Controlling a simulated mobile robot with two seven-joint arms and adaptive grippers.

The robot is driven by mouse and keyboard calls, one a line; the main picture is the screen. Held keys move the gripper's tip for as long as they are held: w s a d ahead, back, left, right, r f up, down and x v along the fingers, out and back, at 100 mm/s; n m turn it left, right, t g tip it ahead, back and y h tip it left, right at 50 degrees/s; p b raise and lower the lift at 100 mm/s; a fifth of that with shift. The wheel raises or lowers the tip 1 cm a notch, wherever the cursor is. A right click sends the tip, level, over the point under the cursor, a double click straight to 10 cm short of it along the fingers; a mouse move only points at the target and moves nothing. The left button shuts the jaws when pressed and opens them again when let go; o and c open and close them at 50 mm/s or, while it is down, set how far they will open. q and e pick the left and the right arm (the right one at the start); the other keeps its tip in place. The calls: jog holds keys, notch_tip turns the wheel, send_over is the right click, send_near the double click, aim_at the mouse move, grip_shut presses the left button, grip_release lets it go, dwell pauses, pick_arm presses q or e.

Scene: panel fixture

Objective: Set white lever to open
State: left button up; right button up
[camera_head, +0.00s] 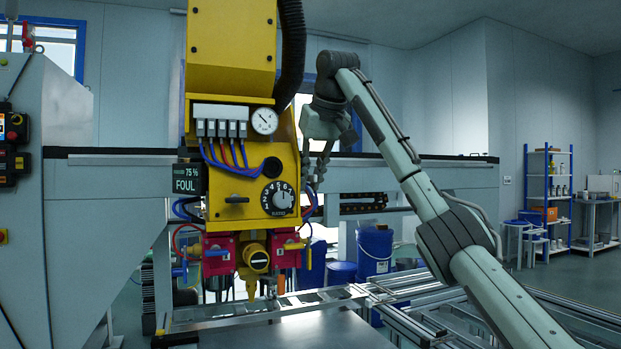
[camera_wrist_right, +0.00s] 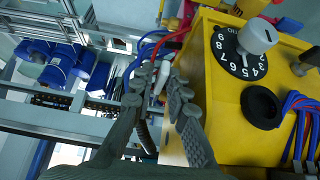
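My right gripper (camera_head: 314,180) hangs fingers down beside the right side of the yellow machine head (camera_head: 228,50). In the right wrist view, its two fingers (camera_wrist_right: 160,82) are apart with a gap between them. A small white piece (camera_wrist_right: 161,78), which looks like the white lever, shows between or just beyond the fingertips. I cannot tell whether the fingers touch it or how it is turned. In the head view I cannot make the white lever out; the gripper and hoses crowd that spot. My left gripper is not in view.
A numbered black dial (camera_head: 277,198) sits on the machine's front, with blue and red hoses around it. A thick black hose (camera_head: 291,50) runs down close to my right wrist. Below are red valve blocks (camera_head: 219,255) and a metal table (camera_head: 290,333). Blue buckets (camera_head: 374,250) stand behind.

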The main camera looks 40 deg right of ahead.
jog(key=shift+o, duration=0.8)
jog(key=v, duration=1.2)
